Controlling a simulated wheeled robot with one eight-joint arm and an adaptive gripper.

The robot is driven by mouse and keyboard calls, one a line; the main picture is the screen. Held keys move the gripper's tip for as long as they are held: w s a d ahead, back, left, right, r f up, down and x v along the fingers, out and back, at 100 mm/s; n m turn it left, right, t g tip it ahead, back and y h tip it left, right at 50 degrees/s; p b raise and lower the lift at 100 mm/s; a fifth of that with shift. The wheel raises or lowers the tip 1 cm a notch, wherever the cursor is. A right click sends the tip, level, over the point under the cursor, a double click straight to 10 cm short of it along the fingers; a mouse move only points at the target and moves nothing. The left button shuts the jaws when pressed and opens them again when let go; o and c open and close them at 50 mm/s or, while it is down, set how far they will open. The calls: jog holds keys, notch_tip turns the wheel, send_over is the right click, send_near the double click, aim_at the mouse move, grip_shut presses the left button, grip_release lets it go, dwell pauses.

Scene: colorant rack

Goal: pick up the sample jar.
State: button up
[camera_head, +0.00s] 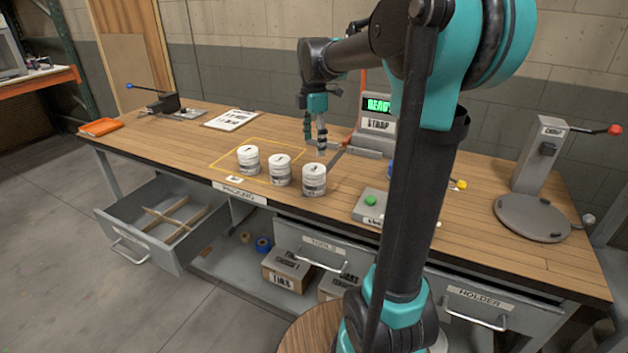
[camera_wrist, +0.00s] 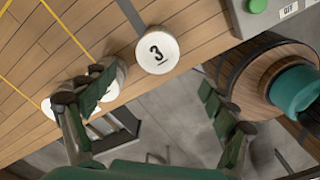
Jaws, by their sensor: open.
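Three white-lidded jars with grey label bands stand upright on the wooden bench: a left jar (camera_head: 248,159), a middle jar (camera_head: 279,169) and a right jar (camera_head: 314,180). I cannot tell which one the task calls the sample jar. In the wrist view, a lid marked 3 (camera_wrist: 157,50) shows whole, ahead of and between my fingers. Another jar (camera_wrist: 118,72) is partly hidden by the left finger, and a third is mostly covered. My gripper (camera_head: 321,148) hangs above the bench, behind the right jar in the head view. Its fingers are spread and empty (camera_wrist: 157,90).
A yellow outline (camera_head: 222,166) marks the bench around the left jars. A scale with a green display (camera_head: 377,105) stands behind. A box with a green button (camera_head: 371,201) is right of the jars. A left drawer (camera_head: 150,222) is open. A clipboard (camera_head: 232,119) lies at the back.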

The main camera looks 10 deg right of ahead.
aim_at(314, 169)
notch_tip(314, 169, down, 9)
jog(key=shift+f, duration=0.1)
jog(key=shift+w+f, duration=0.15)
jog(key=shift+f, duration=1.15)
jog(key=shift+w+f, duration=0.1)
jog(key=shift+f, duration=1.15)
jog(key=shift+c, duration=0.4)
jog(key=c, duration=1.3)
jog(key=shift+r, duration=0.1)
jog(key=shift+c, duration=0.2)
